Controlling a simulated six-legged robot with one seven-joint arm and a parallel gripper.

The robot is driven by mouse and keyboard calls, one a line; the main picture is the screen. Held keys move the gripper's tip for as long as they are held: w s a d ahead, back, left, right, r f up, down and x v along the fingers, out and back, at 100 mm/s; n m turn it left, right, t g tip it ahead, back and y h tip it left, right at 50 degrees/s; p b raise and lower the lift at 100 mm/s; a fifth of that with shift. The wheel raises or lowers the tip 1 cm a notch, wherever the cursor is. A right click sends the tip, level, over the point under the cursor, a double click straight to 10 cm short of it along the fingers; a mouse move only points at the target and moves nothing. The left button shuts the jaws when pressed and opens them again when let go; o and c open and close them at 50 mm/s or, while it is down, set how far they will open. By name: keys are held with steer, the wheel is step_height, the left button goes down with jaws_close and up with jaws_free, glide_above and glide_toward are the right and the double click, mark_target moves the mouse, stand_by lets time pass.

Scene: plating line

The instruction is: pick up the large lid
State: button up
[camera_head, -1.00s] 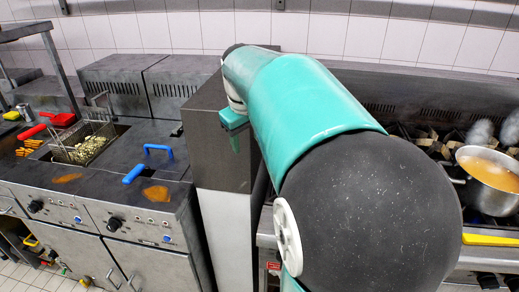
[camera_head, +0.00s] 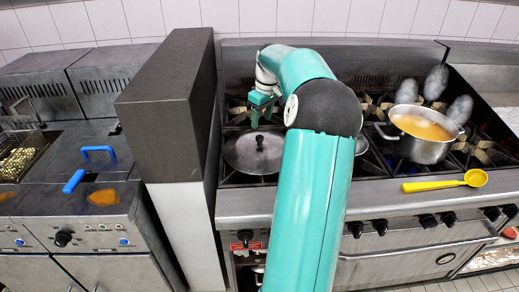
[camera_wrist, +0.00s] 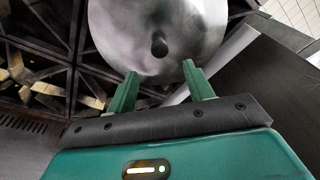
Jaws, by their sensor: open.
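The large lid (camera_head: 254,153) is a round grey metal disc with a dark knob in its middle. It lies on the left part of the stove, just right of the dark block. In the wrist view the lid (camera_wrist: 155,22) fills the top middle, with its knob (camera_wrist: 159,46) facing me. My gripper (camera_head: 262,108) is open and empty above the far edge of the lid. In the wrist view its two green fingers (camera_wrist: 160,78) point toward the lid, one on each side of the knob's line. The knob is beyond the fingertips, not between them.
A pot of orange-brown liquid (camera_head: 420,132) stands on the right burners. A yellow ladle (camera_head: 445,182) lies along the stove's front edge. A tall dark block (camera_head: 165,115) rises left of the lid. My arm hides part of the stove's middle.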

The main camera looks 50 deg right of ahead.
mark_target(260, 136)
steer(key=shift+w+f, duration=0.25)
steer(key=shift+f, duration=0.75)
step_height(260, 136, down, 4)
steer(key=shift+f, duration=0.1)
steer(key=shift+w+f, duration=0.15)
steer(key=shift+f, duration=0.4)
jaws_close()
